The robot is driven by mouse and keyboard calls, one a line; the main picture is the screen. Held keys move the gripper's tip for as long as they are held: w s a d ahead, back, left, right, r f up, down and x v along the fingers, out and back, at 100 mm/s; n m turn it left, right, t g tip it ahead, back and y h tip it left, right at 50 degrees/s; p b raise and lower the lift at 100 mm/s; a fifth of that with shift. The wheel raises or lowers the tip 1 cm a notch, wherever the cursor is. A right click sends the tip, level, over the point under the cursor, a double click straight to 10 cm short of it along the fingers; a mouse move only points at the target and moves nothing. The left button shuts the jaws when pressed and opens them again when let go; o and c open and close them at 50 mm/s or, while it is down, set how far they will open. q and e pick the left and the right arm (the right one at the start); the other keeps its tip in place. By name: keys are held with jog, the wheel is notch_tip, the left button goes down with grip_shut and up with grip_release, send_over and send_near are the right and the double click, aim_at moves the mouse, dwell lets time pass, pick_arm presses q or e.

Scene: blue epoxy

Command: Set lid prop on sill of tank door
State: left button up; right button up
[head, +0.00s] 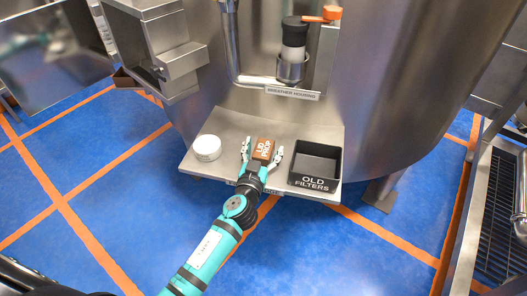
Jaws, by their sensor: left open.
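The lid prop (264,145), a small brown block with white "LID PROP" lettering, sits on a steel shelf (231,124) fixed to the front of the tank (390,80). My left gripper (263,153) reaches in from below. Its fingers are spread, one on each side of the lid prop. I cannot tell whether either finger touches it. My right gripper is not in view. I cannot clearly make out a tank door or its sill.
A round white container (207,147) stands left of the lid prop. A black "OLD FILTERS" bin (314,182) stands to its right. A breather housing (292,60) with an orange handle (331,13) is mounted above the shelf. Steel boxes (155,40) project at upper left.

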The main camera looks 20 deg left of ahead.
pick_arm(q)
jog(key=c, duration=1.3)
jog(key=shift+c, duration=0.7)
jog(key=shift+r, duration=0.15)
